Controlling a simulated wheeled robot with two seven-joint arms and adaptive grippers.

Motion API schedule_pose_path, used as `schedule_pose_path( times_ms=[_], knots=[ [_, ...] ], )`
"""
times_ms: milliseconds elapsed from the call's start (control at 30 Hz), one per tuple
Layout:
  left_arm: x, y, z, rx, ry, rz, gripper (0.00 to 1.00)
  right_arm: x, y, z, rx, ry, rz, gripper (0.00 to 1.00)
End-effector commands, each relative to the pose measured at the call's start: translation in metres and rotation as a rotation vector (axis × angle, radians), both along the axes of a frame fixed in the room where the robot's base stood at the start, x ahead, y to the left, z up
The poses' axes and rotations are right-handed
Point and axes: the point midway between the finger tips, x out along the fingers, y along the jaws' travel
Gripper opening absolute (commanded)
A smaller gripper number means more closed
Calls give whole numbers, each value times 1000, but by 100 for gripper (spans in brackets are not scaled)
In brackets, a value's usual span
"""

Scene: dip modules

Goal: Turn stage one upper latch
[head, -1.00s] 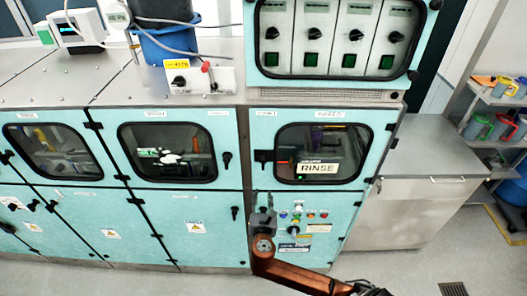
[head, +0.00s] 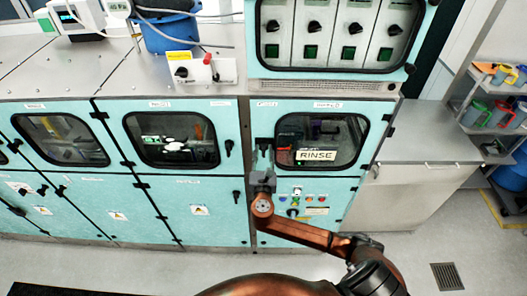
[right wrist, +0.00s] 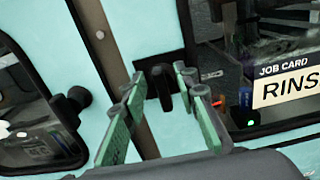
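A black latch handle (right wrist: 165,88) sits on the teal frame left of the RINSE window; it is the upper latch of that door, and I cannot read which stage the label names. In the head view my right gripper (head: 263,152) is in front of it and hides most of it. In the right wrist view my right gripper (right wrist: 160,78) is open, with its green-padded fingers on either side of the latch and no visible contact. My left gripper is not in view.
Another black latch (head: 229,148) is on the neighbouring door, also seen in the right wrist view (right wrist: 70,105). A RINSE job card (head: 316,155) shows at the window. A button panel (head: 308,198) is below. Free floor lies in front.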

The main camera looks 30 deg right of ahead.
Motion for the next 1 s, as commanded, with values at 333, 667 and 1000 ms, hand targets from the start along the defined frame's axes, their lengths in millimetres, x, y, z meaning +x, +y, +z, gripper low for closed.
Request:
schedule_pose_path(
  times_ms=[333, 667, 1000],
  knots=[
    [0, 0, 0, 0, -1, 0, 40, 0, 0, 0, 1, 0, 0, 19],
    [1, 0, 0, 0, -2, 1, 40, 0, 0, -1, 1, 0, 0, 0],
    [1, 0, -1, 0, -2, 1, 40, 0, 0, -1, 12, -5, 0, 0]
  ],
)
